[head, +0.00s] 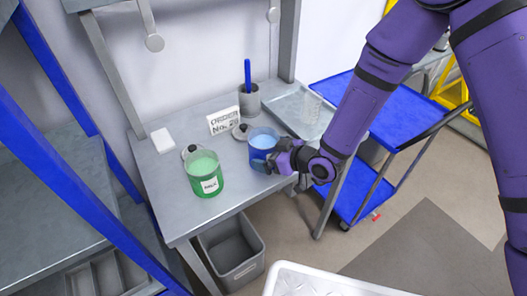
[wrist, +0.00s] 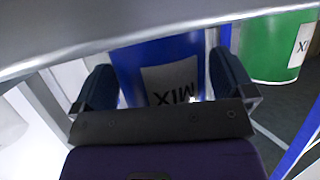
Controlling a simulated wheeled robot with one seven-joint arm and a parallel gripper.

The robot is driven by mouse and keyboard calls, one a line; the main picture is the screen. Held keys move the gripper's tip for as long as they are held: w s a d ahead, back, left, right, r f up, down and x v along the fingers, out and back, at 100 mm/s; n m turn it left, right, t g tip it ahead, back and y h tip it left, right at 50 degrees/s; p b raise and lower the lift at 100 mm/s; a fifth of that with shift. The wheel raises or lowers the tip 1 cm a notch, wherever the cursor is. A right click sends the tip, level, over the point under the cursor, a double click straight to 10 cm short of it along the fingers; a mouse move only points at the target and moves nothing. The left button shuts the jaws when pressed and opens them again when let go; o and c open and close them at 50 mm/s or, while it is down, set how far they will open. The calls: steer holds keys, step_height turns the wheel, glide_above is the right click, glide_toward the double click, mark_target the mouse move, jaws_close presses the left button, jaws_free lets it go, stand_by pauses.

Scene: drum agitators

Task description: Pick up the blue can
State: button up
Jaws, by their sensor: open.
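The blue can (head: 261,150), open-topped with pale blue contents, stands upright on the grey table (head: 165,212) near its right front edge. My gripper (head: 284,161) is at the can's right side, low near the table top, and partly hides it. In the wrist view, which is upside down, the blue can (wrist: 132,62) with its white MIX label lies between the two spread fingers of my gripper (wrist: 163,75). The gripper is open. I cannot tell whether either finger touches the can.
A green can (head: 203,175) stands left of the blue one. Lids with black knobs (head: 241,132) lie behind the cans. A sign (head: 223,120), a grey cup (head: 249,102) with a blue stick and a tray (head: 290,112) stand farther back. A blue cart (head: 400,105) is to the right.

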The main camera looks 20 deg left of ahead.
steer(key=c, duration=0.9)
steer(key=shift+c, duration=0.2)
steer(key=shift+r, duration=0.15)
steer(key=shift+r, duration=1.5)
steer(key=shift+s+r, duration=0.15)
steer(key=shift+s, duration=0.05)
steer(key=s+d+r, duration=0.1)
steer(key=s, duration=1.4)
steer(key=shift+d+r, duration=0.15)
steer(key=shift+d, duration=0.2)
